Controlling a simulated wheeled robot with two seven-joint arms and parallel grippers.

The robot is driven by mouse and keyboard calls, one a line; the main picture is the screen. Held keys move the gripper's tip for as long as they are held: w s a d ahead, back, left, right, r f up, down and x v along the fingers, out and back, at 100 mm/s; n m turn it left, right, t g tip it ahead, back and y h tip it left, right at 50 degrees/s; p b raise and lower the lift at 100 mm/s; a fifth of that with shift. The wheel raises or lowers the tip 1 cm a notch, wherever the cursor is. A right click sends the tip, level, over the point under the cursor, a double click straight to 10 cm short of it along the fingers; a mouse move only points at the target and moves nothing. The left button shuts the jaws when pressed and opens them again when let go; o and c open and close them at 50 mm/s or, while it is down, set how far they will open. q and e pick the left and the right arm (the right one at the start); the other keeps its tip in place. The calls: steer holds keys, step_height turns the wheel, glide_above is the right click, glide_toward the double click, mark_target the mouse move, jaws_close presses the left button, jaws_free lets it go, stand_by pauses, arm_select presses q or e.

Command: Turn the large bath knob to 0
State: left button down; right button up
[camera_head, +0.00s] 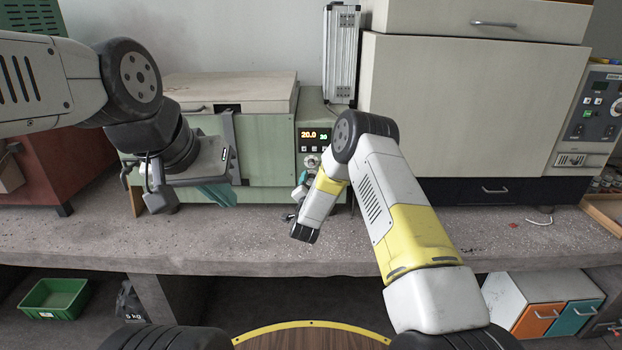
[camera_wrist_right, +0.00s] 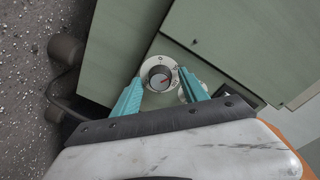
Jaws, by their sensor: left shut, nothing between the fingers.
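A round grey knob (camera_wrist_right: 159,78) with a red pointer mark sits on a white dial plate on the green bath housing, in the right wrist view. The red mark points to the right and slightly up. My right gripper (camera_wrist_right: 160,88) is open, with one teal finger on each side of the knob; I cannot tell whether they touch it. A second pale dial (camera_wrist_right: 196,88) is partly hidden behind the right-hand finger. In the head view, my right gripper (camera_head: 303,180) is mostly hidden by its own arm. My left gripper (camera_head: 222,193) is shut and empty in front of the green bath.
The green bath (camera_head: 265,140) has a lit display (camera_head: 314,135) and a dial (camera_head: 311,161) below it. A metal case (camera_head: 341,55) stands on top. A large beige oven (camera_head: 470,105) is to the right. The concrete bench (camera_head: 200,240) has clear room in front.

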jaws_close()
steer(key=shift+n, duration=0.4)
steer(key=n, duration=0.4)
steer(key=shift+n, duration=0.3)
steer(key=n, duration=0.6)
steer(key=shift+n+t+y, duration=0.3)
steer(key=shift+n, duration=0.1)
steer(key=shift+o, duration=0.2)
jaws_free()
